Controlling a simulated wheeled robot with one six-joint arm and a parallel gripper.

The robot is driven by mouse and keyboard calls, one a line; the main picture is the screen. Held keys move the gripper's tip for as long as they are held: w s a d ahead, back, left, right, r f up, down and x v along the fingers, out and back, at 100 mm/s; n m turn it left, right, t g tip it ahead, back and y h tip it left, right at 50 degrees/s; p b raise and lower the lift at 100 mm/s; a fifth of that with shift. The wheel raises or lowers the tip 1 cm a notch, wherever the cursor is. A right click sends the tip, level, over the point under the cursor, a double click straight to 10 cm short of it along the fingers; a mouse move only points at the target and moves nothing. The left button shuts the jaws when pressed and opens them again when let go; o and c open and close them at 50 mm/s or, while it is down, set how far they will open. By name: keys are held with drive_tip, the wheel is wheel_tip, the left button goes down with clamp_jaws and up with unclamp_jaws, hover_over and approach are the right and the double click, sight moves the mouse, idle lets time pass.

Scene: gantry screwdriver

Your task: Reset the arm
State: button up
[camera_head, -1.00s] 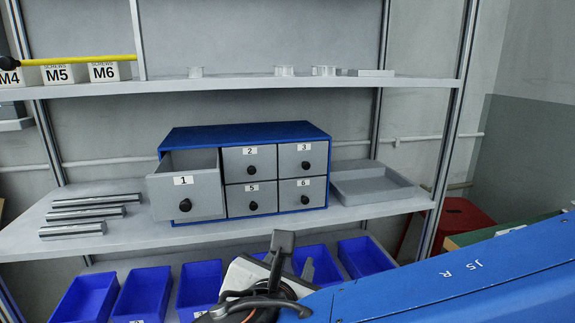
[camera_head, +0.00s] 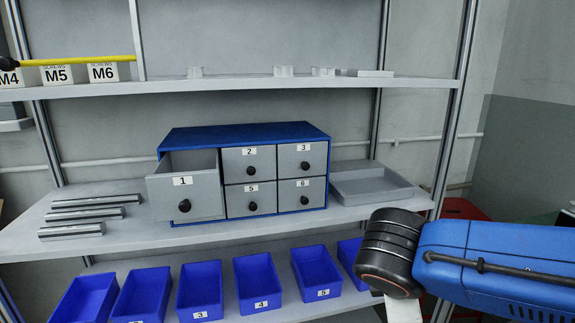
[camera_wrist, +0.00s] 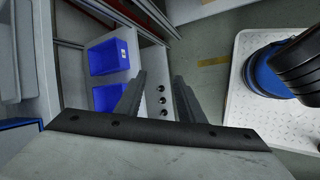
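My gripper (camera_wrist: 158,90) shows in the wrist view with its two dark fingers apart and nothing between them. In the head view my blue arm link and its black joint (camera_head: 392,252) stand at the lower right, in front of the shelf, and the fingers cannot be made out there. A blue drawer cabinet (camera_head: 245,133) stands on the middle shelf. Its drawer 1 (camera_head: 190,196) is pulled out, while the other visible drawers are shut.
Several blue bins (camera_head: 258,284) line the lower shelf. A grey tray (camera_head: 372,195) sits right of the cabinet, and metal bars (camera_head: 85,213) lie to its left. White screw boxes (camera_head: 58,75) stand on the upper shelf. The wrist view shows blue bins (camera_wrist: 106,58) beyond the fingers.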

drive_tip(key=s+d+f+m+y, duration=0.4)
drive_tip(key=d+m, duration=0.3)
drive_tip(key=m, duration=0.9)
drive_tip(key=shift+s+g, duration=0.3)
drive_tip(key=shift+s, duration=0.2)
drive_tip(key=shift+o, duration=0.6)
